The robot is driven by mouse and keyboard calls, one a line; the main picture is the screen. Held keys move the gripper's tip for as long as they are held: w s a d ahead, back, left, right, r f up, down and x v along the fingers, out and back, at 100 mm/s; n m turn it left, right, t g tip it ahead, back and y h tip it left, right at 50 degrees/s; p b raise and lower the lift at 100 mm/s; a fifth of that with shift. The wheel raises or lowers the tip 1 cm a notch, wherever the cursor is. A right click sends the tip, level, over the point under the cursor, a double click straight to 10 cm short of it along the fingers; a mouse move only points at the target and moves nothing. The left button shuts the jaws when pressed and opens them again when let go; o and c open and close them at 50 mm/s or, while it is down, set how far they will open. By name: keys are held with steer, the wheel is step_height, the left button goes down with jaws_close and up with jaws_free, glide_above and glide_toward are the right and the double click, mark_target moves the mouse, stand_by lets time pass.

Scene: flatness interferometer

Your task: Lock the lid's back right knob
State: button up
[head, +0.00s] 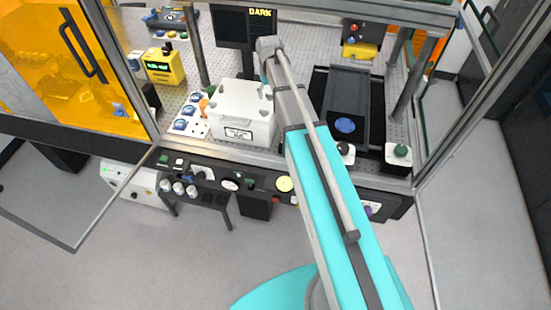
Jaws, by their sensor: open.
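The lid (238,100) is the white top of a white box on the perforated bench, left of my arm in the head view. Small grey knobs show near its corners, too small to tell whether they are locked or loose. The lid's back right corner lies close beside my arm's dark links, and I cannot make out the back right knob clearly there. My arm reaches up from the bottom of the view over the bench, with its grey end joint above and behind the lid. My gripper itself cannot be made out; the arm links hide that area.
A dark monitor reading "DARK" (231,27) stands behind the lid. A black housing with a blue lens (345,125) is to the right. A yellow meter (163,68) stands at the left. Metal frame posts and an open glass door (80,195) border the bench.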

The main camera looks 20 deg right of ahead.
steer(key=n, duration=1)
steer(key=shift+n, duration=0.3)
step_height(320, 180, up, 14)
steer(key=p, duration=1.4)
steer(key=s+a+f+m+b, duration=0.2)
steer(key=s+f+m+b, duration=0.4)
steer(key=s+f+b, duration=0.5)
steer(key=s+a+f+m+b, duration=0.2)
steer(key=s+f+m+b, duration=0.3)
steer(key=s+f+b, duration=0.6)
steer(key=shift+s+a+f+m+b, duration=0.25)
steer(key=shift+s+f+m+b, duration=0.15)
steer(key=shift+f+b, duration=0.1)
stand_by(0.4)
stand_by(1.6)
